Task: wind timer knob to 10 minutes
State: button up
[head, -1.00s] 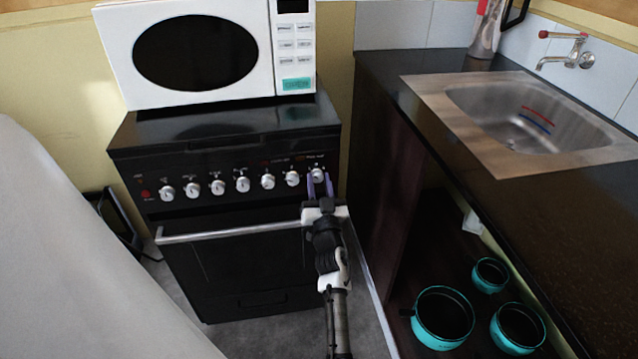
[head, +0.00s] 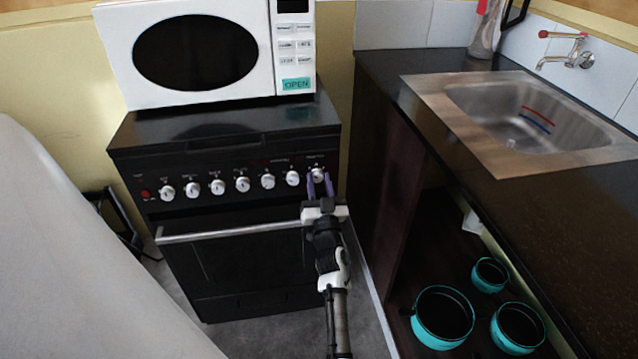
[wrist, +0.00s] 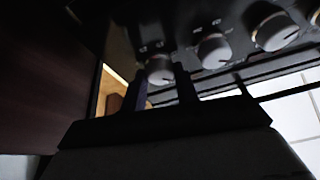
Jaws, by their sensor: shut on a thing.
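The black stove (head: 240,250) has a row of several white knobs along its front panel. The knob at the far right (head: 318,174) is between the purple fingers of my gripper (head: 319,184), which is shut on it. In the wrist view this knob (wrist: 159,69) shows between the two dark fingertips of my gripper (wrist: 161,82), with its front partly covered. The other knobs, such as the neighbouring one (head: 292,178), stand free to the left. Which marking the gripped knob points at is too small to read.
A white microwave (head: 290,60) stands on the stove top. The oven's handle bar (head: 230,232) runs below the knobs, close to my gripper. A dark counter (head: 390,75) with a steel sink (head: 470,100) is on the right, with several teal pots (head: 443,340) beneath.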

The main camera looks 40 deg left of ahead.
dwell(0.3)
jog(key=o, duration=1)
jog(key=v, duration=1.4)
jog(key=shift+a, duration=0.1)
jog(key=shift+p, duration=0.3)
jog(key=shift+c, duration=0.2)
